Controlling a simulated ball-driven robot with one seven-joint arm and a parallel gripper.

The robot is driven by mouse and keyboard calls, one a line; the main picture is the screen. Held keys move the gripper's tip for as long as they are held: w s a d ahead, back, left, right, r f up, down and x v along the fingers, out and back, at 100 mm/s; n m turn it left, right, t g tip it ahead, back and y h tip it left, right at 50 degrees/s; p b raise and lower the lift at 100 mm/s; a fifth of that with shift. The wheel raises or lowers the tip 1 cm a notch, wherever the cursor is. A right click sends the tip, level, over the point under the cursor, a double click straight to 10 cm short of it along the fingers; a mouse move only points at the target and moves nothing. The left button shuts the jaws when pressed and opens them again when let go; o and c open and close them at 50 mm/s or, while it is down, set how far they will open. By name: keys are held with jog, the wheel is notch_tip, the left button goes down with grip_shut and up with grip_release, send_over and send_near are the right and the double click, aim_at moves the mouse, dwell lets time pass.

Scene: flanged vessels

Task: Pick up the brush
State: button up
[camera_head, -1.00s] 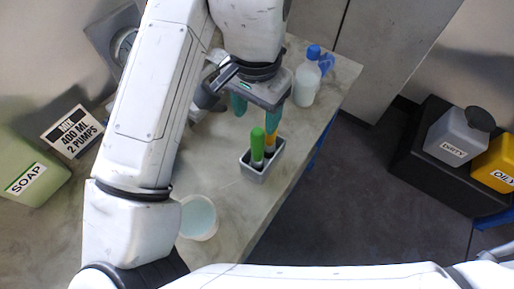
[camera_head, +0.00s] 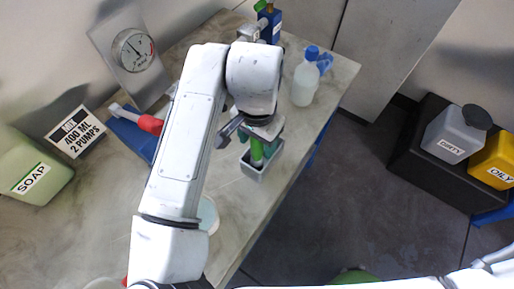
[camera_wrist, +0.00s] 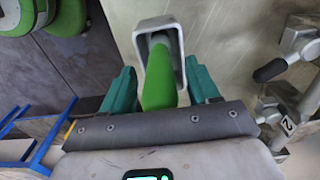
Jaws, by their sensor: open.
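The brush shows as a green handle (camera_head: 257,151) standing up in a small grey holder (camera_head: 253,173) on the counter. In the wrist view the green handle (camera_wrist: 161,82) rises from the holder (camera_wrist: 143,37) towards the camera. The brush's lower end is hidden inside the holder. My gripper (camera_head: 262,144) is open above the holder. In the wrist view its teal fingers (camera_wrist: 162,88) stand on either side of the handle, with a gap visible on each side. The yellow handle seen earlier beside the green one is hidden.
A white bottle with a blue cap (camera_head: 305,84) stands behind the holder. A pale bowl (camera_head: 208,214) is partly hidden by my arm. A red-and-blue item (camera_head: 148,124), a sign (camera_head: 76,132) and a soap container (camera_head: 38,178) are left. The counter's right edge is close to the holder.

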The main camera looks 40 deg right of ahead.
grip_shut()
dwell(0.6)
jog(key=shift+r, duration=0.1)
